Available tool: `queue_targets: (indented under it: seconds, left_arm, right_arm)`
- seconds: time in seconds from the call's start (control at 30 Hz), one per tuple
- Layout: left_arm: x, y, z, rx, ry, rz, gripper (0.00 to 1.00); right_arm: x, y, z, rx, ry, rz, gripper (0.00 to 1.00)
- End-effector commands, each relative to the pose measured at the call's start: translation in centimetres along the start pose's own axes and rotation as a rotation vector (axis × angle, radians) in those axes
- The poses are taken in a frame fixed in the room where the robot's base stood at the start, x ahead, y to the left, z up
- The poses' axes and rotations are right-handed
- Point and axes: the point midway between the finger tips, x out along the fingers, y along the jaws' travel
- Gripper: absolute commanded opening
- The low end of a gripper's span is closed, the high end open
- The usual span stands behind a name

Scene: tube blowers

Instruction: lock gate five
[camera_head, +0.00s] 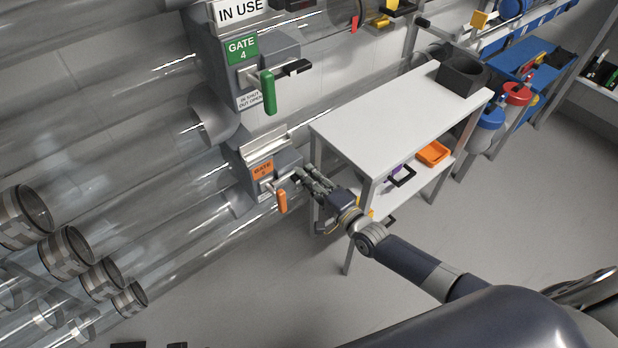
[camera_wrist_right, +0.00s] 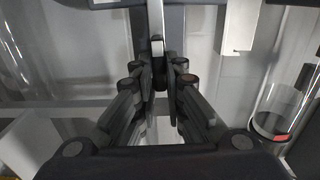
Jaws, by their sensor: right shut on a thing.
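Gate five (camera_head: 285,159) is a grey box on a clear tube, with an orange label (camera_head: 263,170) whose number is hard to read. An orange lever (camera_head: 282,202) hangs down from its front. My right gripper (camera_head: 306,179) is at the right side of this box, shut on its black slide handle. In the right wrist view the fingers (camera_wrist_right: 160,85) close around the dark handle (camera_wrist_right: 159,76), which sits on a pale metal rod (camera_wrist_right: 157,46). The fingers hide much of the handle in the head view. My left gripper is not in view.
Gate four (camera_head: 241,48), with a green lever (camera_head: 268,92) and a black handle (camera_head: 297,67), is above gate five. A white table (camera_head: 385,115) stands close behind my right gripper, with an orange tray (camera_head: 433,153) on its lower shelf. Open floor lies in front.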

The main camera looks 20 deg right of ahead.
Motion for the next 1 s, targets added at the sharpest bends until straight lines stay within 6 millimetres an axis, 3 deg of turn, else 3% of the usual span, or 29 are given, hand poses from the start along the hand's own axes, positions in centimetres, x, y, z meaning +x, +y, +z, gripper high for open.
queue_targets:
  seconds: [0.63, 0.67, 0.73, 1.0]
  left_arm:
    - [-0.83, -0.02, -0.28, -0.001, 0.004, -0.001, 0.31]
    - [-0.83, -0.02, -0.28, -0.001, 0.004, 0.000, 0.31]
    - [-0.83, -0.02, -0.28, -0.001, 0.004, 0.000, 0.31]
    - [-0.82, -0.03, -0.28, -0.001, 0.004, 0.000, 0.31]
  right_arm:
    - [-0.06, 0.21, 0.01, 0.050, 0.000, 0.003, 0.00]
    - [-0.06, 0.21, 0.01, 0.050, 0.001, 0.003, 0.17]
    - [-0.06, 0.20, 0.01, 0.049, 0.000, 0.003, 0.31]
    - [-0.02, 0.11, 0.01, 0.046, 0.000, 0.001, 0.31]
